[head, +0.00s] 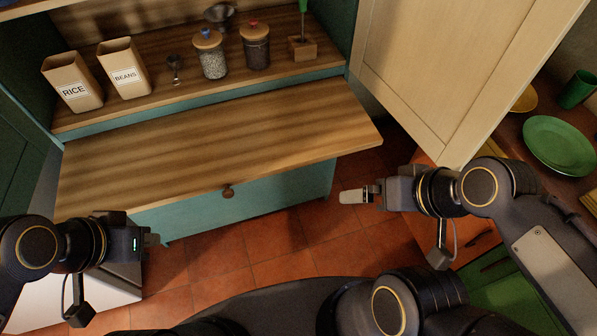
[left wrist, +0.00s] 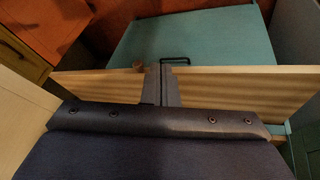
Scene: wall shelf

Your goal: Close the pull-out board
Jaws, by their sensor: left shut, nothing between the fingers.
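The pull-out board (head: 200,140) is a wide wooden slab sticking out from the shelf, with a round wooden knob (head: 227,191) on its front edge. In the left wrist view the board (left wrist: 235,90) runs as a striped band behind the fingers. My left gripper (head: 152,240) is shut and empty, just in front of the board's front edge at the left. In the left wrist view its fingers (left wrist: 162,82) overlap the band; I cannot tell if they touch it. My right gripper (head: 357,195) hangs right of the board; its jaw opening is unclear.
Rice (head: 73,82) and beans (head: 124,68) packets and jars (head: 210,54) stand on the shelf above the board. A teal cabinet (head: 240,205) is below it. An open cream door (head: 440,70) is at the right. Red tiled floor (head: 280,245) is free in front.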

